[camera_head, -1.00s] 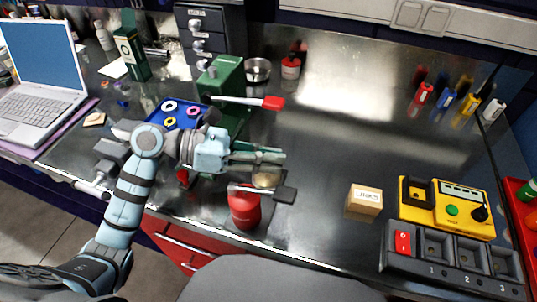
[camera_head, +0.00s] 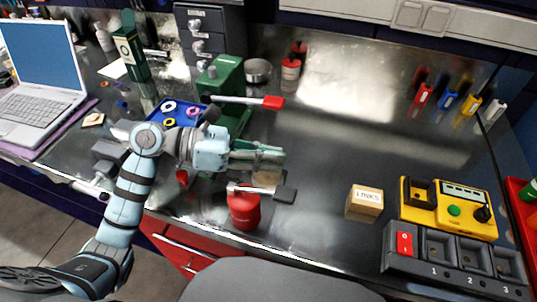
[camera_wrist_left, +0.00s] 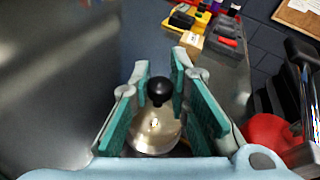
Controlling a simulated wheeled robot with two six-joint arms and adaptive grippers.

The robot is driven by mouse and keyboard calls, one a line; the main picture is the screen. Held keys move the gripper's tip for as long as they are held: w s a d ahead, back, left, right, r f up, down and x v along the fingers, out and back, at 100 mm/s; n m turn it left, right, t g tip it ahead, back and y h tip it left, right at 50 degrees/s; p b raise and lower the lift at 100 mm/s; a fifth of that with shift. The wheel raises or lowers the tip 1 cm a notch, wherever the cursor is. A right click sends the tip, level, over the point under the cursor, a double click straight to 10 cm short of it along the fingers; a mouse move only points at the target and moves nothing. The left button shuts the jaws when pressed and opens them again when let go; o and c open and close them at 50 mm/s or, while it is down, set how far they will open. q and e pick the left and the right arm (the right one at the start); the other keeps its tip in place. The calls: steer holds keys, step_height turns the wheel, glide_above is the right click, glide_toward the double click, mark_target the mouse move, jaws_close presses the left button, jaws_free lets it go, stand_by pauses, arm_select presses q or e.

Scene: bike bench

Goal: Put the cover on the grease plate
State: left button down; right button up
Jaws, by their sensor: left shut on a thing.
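My left gripper (camera_head: 280,157) is above the front part of the steel bench. In the left wrist view its teal-padded fingers (camera_wrist_left: 160,75) are on both sides of a black knob (camera_wrist_left: 159,90), closed on it. The knob stands on a round, shiny metal disc, the cover (camera_wrist_left: 150,138). In the head view a tan-grey piece of the cover (camera_head: 268,179) shows just below the fingers. A round, shallow metal dish (camera_head: 257,74), possibly the grease plate, stands by the green box. I cannot tell if anything lies under the cover. My right gripper is not in view.
A red can (camera_head: 244,210) and a black-ended bar (camera_head: 284,194) are close in front of the gripper. A green box (camera_head: 222,82), red-handled bar (camera_head: 272,102) and blue tray (camera_head: 163,119) are behind. A small carton (camera_head: 364,202) and yellow device (camera_head: 440,208) stand right. The bench centre is clear.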

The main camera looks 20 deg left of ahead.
arm_select(q)
steer(key=shift+f+b, duration=0.35)
steer(key=shift+f, duration=0.05)
steer(key=c, duration=1.8)
jaws_free()
